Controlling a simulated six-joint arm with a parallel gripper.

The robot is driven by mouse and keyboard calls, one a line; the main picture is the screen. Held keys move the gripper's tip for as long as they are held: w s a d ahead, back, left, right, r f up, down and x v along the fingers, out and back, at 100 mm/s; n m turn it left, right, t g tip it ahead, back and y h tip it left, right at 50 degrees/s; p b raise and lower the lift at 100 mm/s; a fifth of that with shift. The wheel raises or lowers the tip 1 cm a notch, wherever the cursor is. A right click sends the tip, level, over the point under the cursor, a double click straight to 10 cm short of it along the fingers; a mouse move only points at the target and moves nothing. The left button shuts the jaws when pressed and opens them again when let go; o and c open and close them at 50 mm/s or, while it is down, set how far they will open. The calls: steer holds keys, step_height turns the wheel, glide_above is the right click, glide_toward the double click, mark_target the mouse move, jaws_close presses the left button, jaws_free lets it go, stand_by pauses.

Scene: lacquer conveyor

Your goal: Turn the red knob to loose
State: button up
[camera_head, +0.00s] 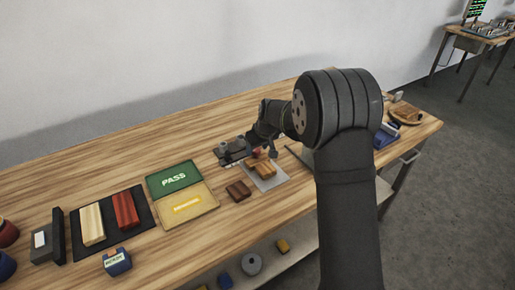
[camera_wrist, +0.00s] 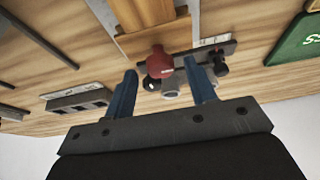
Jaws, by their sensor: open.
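The red knob (camera_wrist: 160,63) shows in the wrist view between the two blue-grey fingers of my gripper (camera_wrist: 161,70). The fingers are apart, one on each side of the knob, and I see a gap on both sides. Its setting cannot be read. The knob sits by a dark fixture with a pale labelled strip (camera_wrist: 213,40) and dark and grey round parts. In the head view the knob is a small red patch (camera_head: 257,152), partly hidden by my gripper (camera_head: 268,152), at the dark fixture (camera_head: 232,151).
A wooden block (camera_head: 261,168) lies on a pale plate (camera_head: 268,181) close to the knob. A brown block (camera_head: 238,191), a green PASS panel (camera_head: 173,178) and a dark mat (camera_head: 113,228) with two blocks are to the left. A blue item (camera_head: 386,136) stands right. Bare tabletop lies behind.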

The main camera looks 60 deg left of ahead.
steer(key=shift+f, duration=0.25)
steer(key=c, duration=1)
